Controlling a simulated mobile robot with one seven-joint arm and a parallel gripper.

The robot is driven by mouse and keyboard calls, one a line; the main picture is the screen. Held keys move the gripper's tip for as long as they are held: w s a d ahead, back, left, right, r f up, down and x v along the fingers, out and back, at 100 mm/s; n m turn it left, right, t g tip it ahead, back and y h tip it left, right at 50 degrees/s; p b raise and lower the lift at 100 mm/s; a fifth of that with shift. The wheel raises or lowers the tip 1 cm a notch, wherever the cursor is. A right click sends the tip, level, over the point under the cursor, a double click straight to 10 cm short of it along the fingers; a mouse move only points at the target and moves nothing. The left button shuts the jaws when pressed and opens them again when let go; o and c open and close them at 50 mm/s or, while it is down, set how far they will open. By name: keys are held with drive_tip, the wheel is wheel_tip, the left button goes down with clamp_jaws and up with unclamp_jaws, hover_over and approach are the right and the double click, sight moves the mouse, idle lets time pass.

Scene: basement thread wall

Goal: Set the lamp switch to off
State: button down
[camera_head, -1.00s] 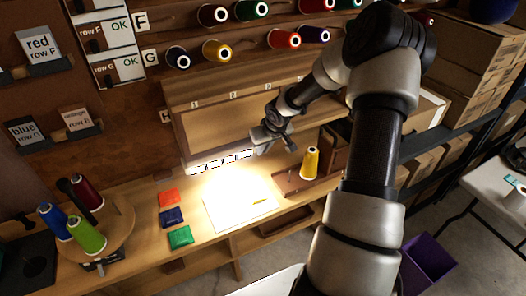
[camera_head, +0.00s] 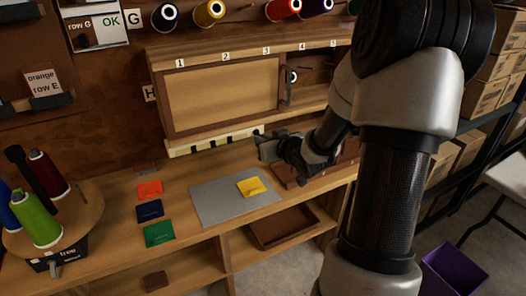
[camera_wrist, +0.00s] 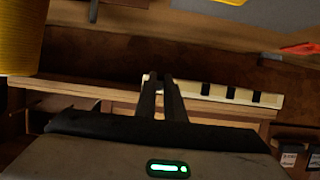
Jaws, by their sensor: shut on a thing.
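The lamp strip (camera_head: 215,140) is a pale bar with dark segments under the wall cabinet, and it is unlit. In the wrist view the strip (camera_wrist: 228,93) runs right from my fingers. My gripper (camera_head: 262,140) is at the strip's right end in the head view. In the wrist view its two dark fingers (camera_wrist: 158,78) are close together at that end. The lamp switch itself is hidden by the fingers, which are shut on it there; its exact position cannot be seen.
A grey mat (camera_head: 215,205) with a yellow card (camera_head: 250,186) lies on the bench. Orange, blue and green packets (camera_head: 158,234) lie left of it. A round spool stand (camera_head: 85,225) is at far left. A yellow spool (camera_wrist: 20,35) is close in the wrist view.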

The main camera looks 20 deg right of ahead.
drive_tip(key=shift+f+t+b, duration=0.3)
drive_tip(key=shift+t+b, duration=0.1)
drive_tip(key=shift+b, duration=0.3)
drive_tip(key=c, duration=1.8)
unclamp_jaws()
drive_tip(key=shift+c, duration=0.2)
drive_tip(key=shift+r, duration=0.1)
